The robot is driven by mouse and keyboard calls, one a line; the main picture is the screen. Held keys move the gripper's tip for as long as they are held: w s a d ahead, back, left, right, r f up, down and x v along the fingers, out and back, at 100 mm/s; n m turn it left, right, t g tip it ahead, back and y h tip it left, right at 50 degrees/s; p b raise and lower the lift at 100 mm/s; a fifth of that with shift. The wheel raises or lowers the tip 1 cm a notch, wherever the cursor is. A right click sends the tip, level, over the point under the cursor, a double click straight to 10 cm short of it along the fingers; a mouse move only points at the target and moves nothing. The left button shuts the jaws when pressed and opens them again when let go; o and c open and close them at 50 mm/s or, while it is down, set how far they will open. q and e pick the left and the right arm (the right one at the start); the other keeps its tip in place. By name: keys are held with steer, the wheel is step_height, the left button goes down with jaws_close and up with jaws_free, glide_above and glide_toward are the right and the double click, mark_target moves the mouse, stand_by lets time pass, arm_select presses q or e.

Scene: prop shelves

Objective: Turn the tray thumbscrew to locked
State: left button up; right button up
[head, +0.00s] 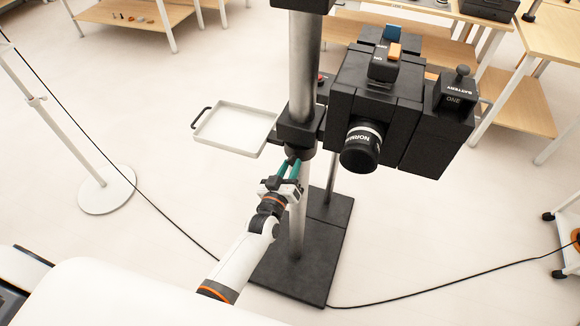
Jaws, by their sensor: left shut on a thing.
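The white tray (268,130) with a black handle is fixed to the metal column by a black clamp (298,132). My left gripper (290,166), with teal fingers, reaches up from below to the underside of the clamp. It is shut on the small dark thumbscrew (292,157), which is mostly hidden between the fingertips. Any lock marking on it cannot be read. The tray looks level and empty. My right gripper is not in view.
A black camera-like unit (350,95) with a lens and several labelled knobs is mounted right of the column. The column stands on a dark base plate (310,270). A thin cable crosses the floor. Wooden shelves (520,100) stand behind, and a white round-based stand (106,190) is at left.

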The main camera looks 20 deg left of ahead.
arm_select(q)
steer(key=shift+r+m, duration=0.15)
steer(key=shift+m, duration=0.15)
stand_by(0.4)
steer(key=o, duration=1)
steer(key=shift+s+f, duration=0.2)
steer(key=shift+s, duration=0.05)
steer(key=s+b, duration=0.1)
steer(key=s, duration=1)
steer(key=shift+s+a+r+b, duration=0.1)
steer(key=shift+s+a+b, duration=0.15)
steer(key=shift+b, duration=0.1)
